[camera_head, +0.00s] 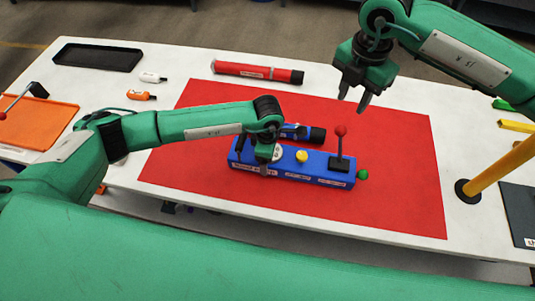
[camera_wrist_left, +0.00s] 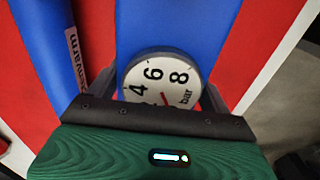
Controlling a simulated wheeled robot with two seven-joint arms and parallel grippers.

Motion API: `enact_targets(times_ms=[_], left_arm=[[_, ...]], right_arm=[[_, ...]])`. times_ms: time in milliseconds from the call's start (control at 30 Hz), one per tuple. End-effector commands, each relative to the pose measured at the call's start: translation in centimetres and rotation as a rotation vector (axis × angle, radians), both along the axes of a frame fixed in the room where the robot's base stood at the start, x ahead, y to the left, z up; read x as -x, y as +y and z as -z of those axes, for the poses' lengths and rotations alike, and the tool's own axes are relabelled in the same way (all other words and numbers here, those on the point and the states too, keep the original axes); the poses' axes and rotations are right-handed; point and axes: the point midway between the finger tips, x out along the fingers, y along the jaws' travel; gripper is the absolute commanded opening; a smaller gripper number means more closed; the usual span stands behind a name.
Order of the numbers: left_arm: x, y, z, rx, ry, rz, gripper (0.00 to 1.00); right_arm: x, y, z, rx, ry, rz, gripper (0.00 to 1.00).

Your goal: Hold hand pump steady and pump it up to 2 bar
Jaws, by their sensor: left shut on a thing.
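My left gripper (camera_head: 267,160) is over the pump's left part. The left wrist view shows its fingers (camera_wrist_left: 160,85) on either side of the blue body, shut on it. The round white gauge (camera_wrist_left: 163,78) sits between them; its lower part is hidden, so the needle reading is unclear.
A blue tube with a black end (camera_head: 317,135) lies just behind the pump. A red tube (camera_head: 258,71) lies at the mat's far edge. Two small bottles (camera_head: 141,95), a black tray (camera_head: 97,57) and an orange tray (camera_head: 40,125) are left. A yellow post (camera_head: 497,168) stands right.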

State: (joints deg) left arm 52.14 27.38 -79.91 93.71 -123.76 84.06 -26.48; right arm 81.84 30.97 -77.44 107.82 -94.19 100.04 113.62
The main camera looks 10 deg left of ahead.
Motion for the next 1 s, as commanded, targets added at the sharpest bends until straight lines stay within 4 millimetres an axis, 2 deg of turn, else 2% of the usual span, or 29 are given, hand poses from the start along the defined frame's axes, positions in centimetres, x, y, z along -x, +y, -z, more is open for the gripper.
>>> enact_targets(times_ms=[333,433,567,667,1000], left_arm=[[-0.06,-0.02,-0.09,0.001,-0.001,0.0,0.29],[-0.06,-0.02,-0.1,0.001,-0.001,0.0,0.29],[-0.07,-0.03,-0.1,0.001,-0.002,0.0,0.29],[-0.07,-0.03,-0.11,0.002,-0.002,0.0,0.29],[-0.08,-0.04,-0.13,0.002,-0.002,0.0,0.29]], right_arm=[[0.0,0.0,-0.01,0.0,0.0,0.0,0.36],[0.01,-0.01,0.0,-0.001,0.001,-0.005,0.54],[0.02,-0.05,0.11,-0.009,0.002,-0.062,0.55],[0.07,-0.1,0.29,-0.025,0.003,-0.162,0.55],[0.15,-0.48,0.99,-0.1,-0.023,-0.68,0.55]])
